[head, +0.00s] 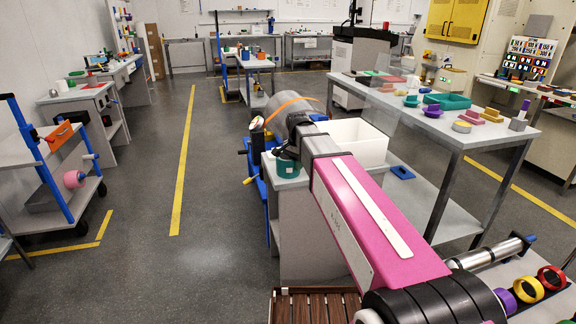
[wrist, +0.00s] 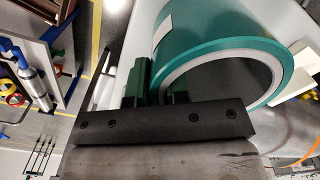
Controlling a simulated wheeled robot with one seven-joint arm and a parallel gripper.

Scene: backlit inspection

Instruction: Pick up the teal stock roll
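The teal stock roll (wrist: 210,35) is a hollow teal cylinder with a pale inner lining. It fills the upper right of the wrist view, with its open end facing the camera. In the head view the roll (head: 287,168) shows just below my gripper (head: 288,152), over the grey top of a small bench, partly hidden by my arm. In the wrist view my gripper (wrist: 160,92) has one finger outside the roll's wall and the other inside its opening. The fingers are close together with the wall between them. Whether the roll touches the bench is unclear.
A white bin (head: 359,141) stands just right of the roll. A long grey table (head: 400,108) with colored blocks and trays lies further right. A shelf cart (head: 50,190) stands at left. The floor between the cart and the small bench is clear.

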